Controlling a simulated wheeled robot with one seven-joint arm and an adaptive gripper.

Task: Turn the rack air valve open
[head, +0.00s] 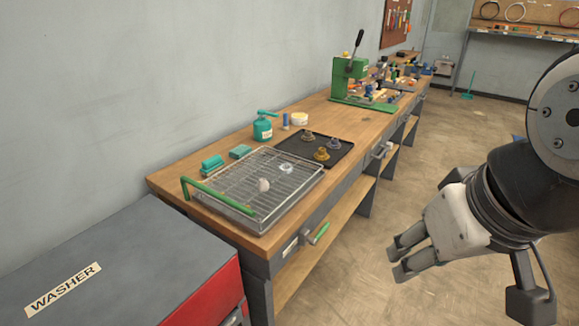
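My gripper (396,264) is at the right of the head view, over the floor and apart from the bench. Its two fingers point left with a gap between them, and nothing is held. A wire rack (225,195) sits on a shallow tray at the near end of the bench, with a green bar (218,196) along its left side. A small lever with a green grip (318,234) sticks out from the bench's front face below the rack. No part is clearly labelled as the air valve, so I cannot tell for sure which it is.
A grey-topped red washer (110,275) stands at the near left. On the wooden bench (345,122) are a black tray (335,151) with several small parts, a teal can (262,128) and a green press (350,80). The floor (425,160) right of the bench is open.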

